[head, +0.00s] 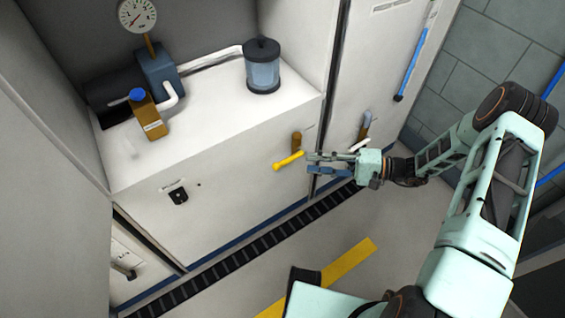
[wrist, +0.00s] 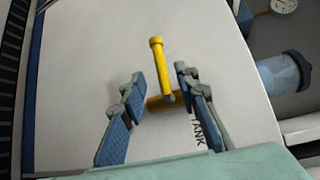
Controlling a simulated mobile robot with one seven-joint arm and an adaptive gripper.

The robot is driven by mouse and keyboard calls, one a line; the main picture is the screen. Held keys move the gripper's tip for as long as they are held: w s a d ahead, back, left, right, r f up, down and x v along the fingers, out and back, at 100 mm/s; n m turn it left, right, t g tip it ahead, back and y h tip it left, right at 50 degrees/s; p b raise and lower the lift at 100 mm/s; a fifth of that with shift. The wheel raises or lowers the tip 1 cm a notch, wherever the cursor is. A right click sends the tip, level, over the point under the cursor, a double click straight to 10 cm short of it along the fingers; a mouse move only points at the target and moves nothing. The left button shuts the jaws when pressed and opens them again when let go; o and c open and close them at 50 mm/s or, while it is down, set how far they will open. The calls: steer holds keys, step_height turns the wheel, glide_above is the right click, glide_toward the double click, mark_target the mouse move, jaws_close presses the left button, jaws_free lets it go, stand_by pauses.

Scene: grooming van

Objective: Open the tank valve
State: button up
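The tank valve has a yellow lever (head: 289,160) on a brass-coloured stem (head: 296,140), low on the white cabinet front. In the wrist view the lever (wrist: 157,62) points up the picture from the brass stem (wrist: 162,102), beside the printed word TANK (wrist: 199,133). My gripper (head: 311,163) is open and empty, with its tips just right of the lever in the head view. In the wrist view the stem and the lever's lower end appear between the two fingers. I see no clear contact, and the exact depth gap cannot be told.
The floor in front is mostly clear.

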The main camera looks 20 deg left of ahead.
mark_target(286, 160)
steer(key=a, duration=0.3)
steer(key=a+f, duration=0.1)
steer(key=a, duration=0.2)
steer(key=s+a+b, duration=0.1)
steer(key=a, duration=0.2)
steer(key=shift+f, duration=0.15)
steer(key=shift+c, duration=0.6)
jaws_close()
